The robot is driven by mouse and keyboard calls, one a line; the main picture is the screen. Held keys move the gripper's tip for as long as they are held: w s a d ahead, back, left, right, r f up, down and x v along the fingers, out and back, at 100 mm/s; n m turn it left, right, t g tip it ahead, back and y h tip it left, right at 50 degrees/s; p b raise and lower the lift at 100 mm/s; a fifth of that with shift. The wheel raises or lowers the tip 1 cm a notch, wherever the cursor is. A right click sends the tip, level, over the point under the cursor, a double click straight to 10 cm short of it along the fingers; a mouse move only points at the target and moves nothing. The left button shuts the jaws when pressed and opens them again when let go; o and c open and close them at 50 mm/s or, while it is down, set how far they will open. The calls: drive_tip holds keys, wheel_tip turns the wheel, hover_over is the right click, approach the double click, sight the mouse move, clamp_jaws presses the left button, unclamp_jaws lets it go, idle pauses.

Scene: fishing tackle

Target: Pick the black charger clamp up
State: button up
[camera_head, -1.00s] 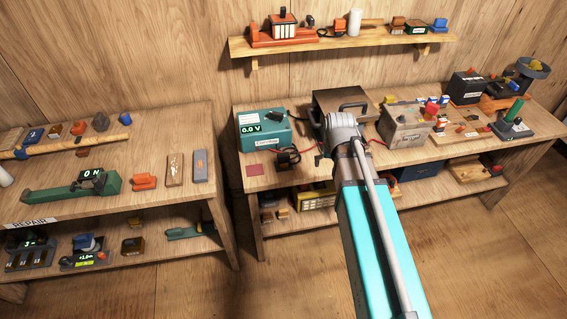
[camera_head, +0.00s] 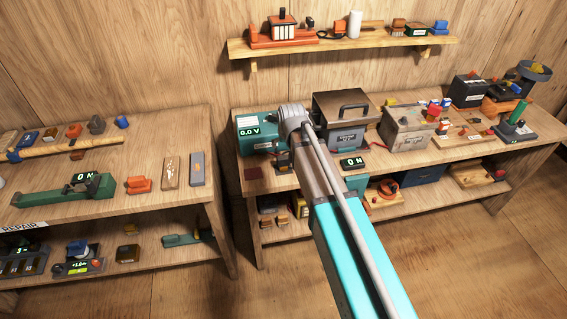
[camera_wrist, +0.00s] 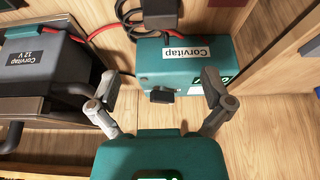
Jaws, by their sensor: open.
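The teal charger (camera_head: 246,123) with a 0.0 V display stands at the left of the right-hand bench, partly behind my wrist. In the wrist view the charger (camera_wrist: 195,62) carries a Corvitap label. A small black piece (camera_wrist: 161,96), which looks like the black clamp, sits against its near side. My gripper (camera_wrist: 160,90) is open, one finger on each side of this piece, with gaps on both sides. I cannot tell whether the piece is at fingertip depth. In the head view my arm hides the fingertips and the clamp.
A dark case with a handle (camera_head: 342,120) stands just right of the charger; a grey battery (camera_head: 405,127) is farther right. A larger black part with cables (camera_wrist: 163,18) lies beyond the charger in the wrist view. Red leads (camera_wrist: 85,38) run nearby. A shelf (camera_head: 345,48) hangs above.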

sight(283, 156)
drive_tip(key=shift+b+x, duration=3.9)
drive_tip(key=shift+x, duration=0.4)
drive_tip(key=shift+b+x, duration=2.45)
drive_tip(key=shift+x, duration=0.2)
drive_tip(key=shift+s, duration=0.2)
drive_tip(key=c, duration=1.1)
drive_tip(key=shift+r, duration=0.2)
drive_tip(key=shift+c, duration=0.2)
wheel_tip(283, 156, up, 3)
drive_tip(key=p, duration=0.3)
drive_tip(key=shift+f, duration=0.1)
drive_tip(key=s+d+r+p, duration=0.8)
drive_tip(key=d+r+p, duration=0.1)
drive_tip(key=d+p, duration=0.1)
drive_tip(key=shift+s+d+r, duration=0.2)
drive_tip(key=shift+d+r, duration=0.2)
drive_tip(key=shift+d, duration=0.15)
